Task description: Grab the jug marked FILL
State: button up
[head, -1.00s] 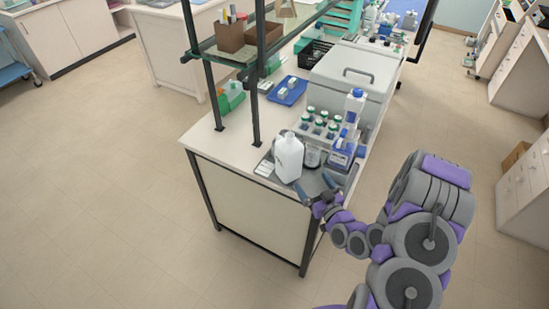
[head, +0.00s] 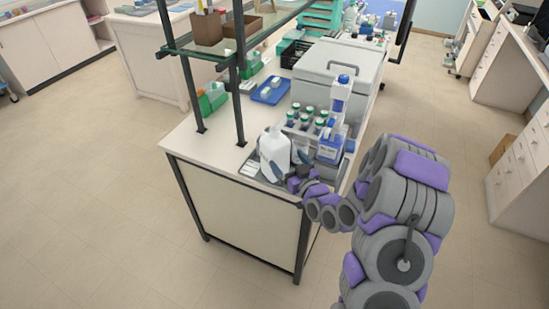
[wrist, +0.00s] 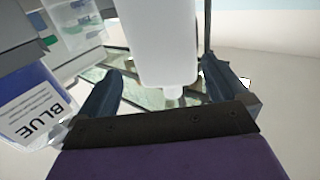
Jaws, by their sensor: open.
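A white jug (head: 273,150) stands upright on a grey tray at the near end of the bench. I cannot read a FILL mark on it in either view. In the wrist view the white jug (wrist: 165,42) shows between the two fingertips of my gripper (wrist: 162,72), with a gap on each side. The picture there looks upside down. My gripper is open and holds nothing.
A blue-labelled container (head: 331,147) stands just right of the jug; its label reads BLUE in the wrist view (wrist: 35,108). A rack of green-capped bottles (head: 305,122) is behind. A dark shelf post (head: 239,108) rises to the left. A blue tray (head: 271,90) lies farther back.

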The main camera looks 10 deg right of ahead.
aim_at(280, 156)
jog(key=w+a, duration=0.2)
jog(key=w, duration=0.1)
jog(key=shift+r, duration=0.1)
jog(key=shift+b+x, duration=0.85)
jog(key=shift+x, duration=1.2)
jog(key=shift+w+a, duration=0.25)
jog(key=shift+w, duration=0.35)
jog(key=shift+s+d, duration=0.1)
jog(key=shift+d, duration=0.1)
jog(key=shift+c, duration=1.4)
jog(key=c, duration=0.8)
